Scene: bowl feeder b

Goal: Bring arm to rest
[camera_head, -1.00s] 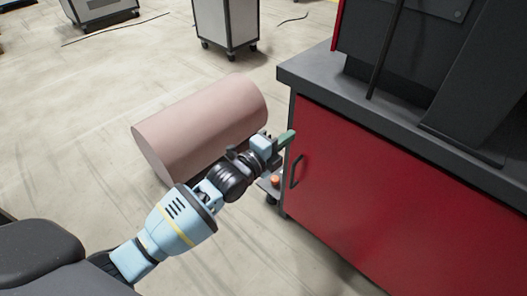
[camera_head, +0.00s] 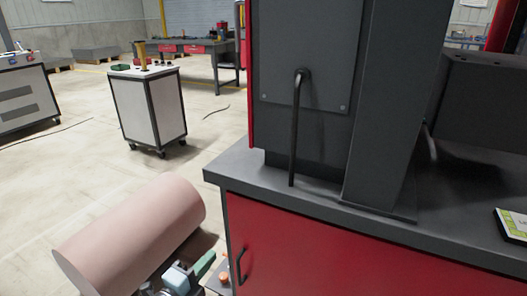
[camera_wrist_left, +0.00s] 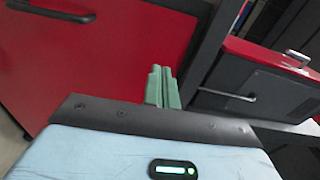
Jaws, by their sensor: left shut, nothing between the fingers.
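My left gripper (camera_head: 203,265) shows at the bottom of the head view, beside the red cabinet (camera_head: 330,255) and in front of the pinkish cylinder (camera_head: 130,235). My right gripper is in neither view.
A dark grey machine (camera_head: 310,80) stands on the grey cabinet top (camera_head: 245,170). A white wheeled cart (camera_head: 150,105) and a workbench (camera_head: 190,47) stand further back. The floor between them and the cylinder is open.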

